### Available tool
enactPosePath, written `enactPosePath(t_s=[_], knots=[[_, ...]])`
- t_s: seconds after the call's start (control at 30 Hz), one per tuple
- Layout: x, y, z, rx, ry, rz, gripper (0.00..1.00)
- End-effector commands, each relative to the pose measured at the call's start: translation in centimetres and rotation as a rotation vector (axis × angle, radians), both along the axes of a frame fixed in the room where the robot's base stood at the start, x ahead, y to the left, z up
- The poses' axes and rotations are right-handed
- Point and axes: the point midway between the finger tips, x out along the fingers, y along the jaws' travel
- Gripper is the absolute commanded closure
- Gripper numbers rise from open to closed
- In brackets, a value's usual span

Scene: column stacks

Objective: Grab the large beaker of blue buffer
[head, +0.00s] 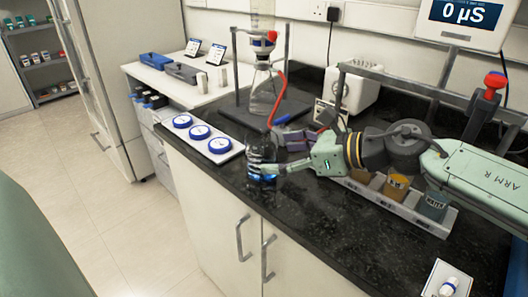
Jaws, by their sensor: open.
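A clear glass beaker (262,148) with blue showing low in it stands near the front edge of the black bench, left of my gripper. It appears to be the large beaker of blue buffer. My gripper (273,170) reaches in from the right, level with the beaker's lower part. Its jaws are open, and the fingertips overlap the beaker in the picture. I cannot tell whether they touch it or are on both sides of it.
A white rack (408,213) with several labelled beakers sits below my arm. A meter (465,14) reads 0 µS.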

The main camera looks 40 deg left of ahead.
Motion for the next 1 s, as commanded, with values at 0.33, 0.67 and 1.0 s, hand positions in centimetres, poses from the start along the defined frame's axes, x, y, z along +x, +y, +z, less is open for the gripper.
enactPosePath(t_s=[0.33,0.67,1.0], knots=[[-0.4,4.1,-2.3,-0.001,0.002,0.005,0.19],[-0.5,5.2,-3.1,0.001,0.001,-0.001,0.19],[-0.5,5.2,-3.1,0.001,0.000,0.000,0.39]])
